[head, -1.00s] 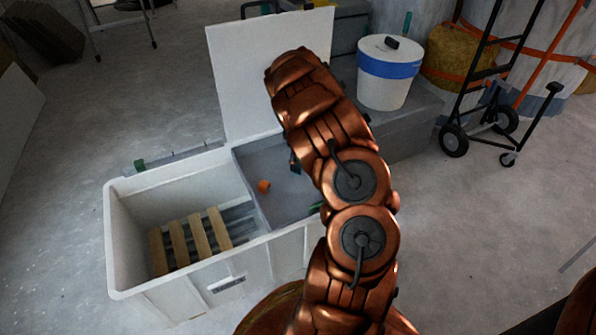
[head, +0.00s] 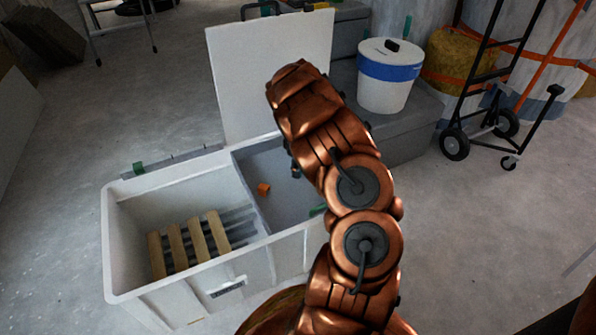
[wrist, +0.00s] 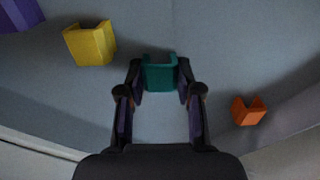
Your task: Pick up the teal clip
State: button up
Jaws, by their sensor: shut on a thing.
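In the wrist view the teal clip (wrist: 160,72) is a small U-shaped piece between the fingertips of my gripper (wrist: 160,80). The fingers are shut on its two sides. The grey compartment floor shows behind it; I cannot tell whether the clip touches that floor. In the head view my copper arm hides the teal clip and most of the gripper, which reaches down into the right compartment of the white bin (head: 172,300).
In the wrist view a yellow clip (wrist: 90,43) and a purple piece (wrist: 20,12) lie left, an orange clip (wrist: 249,111) right. A green piece (head: 318,210) lies by the bin's front wall.

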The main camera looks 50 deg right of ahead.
notch_tip(320, 180, up, 4)
jog(key=shift+r+p, duration=0.1)
jog(key=shift+p, duration=1.15)
jog(key=s+a+p, duration=0.1)
jog(key=s+a, duration=0.1)
jog(key=a, duration=0.2)
jog(key=s+a+p, duration=0.1)
jog(key=s+a, duration=0.1)
jog(key=a, duration=0.3)
jog(key=s+a+p, duration=0.2)
jog(key=s+a, duration=0.1)
jog(key=a, duration=0.2)
jog(key=shift+a+r, duration=0.2)
jog(key=shift+r, duration=0.2)
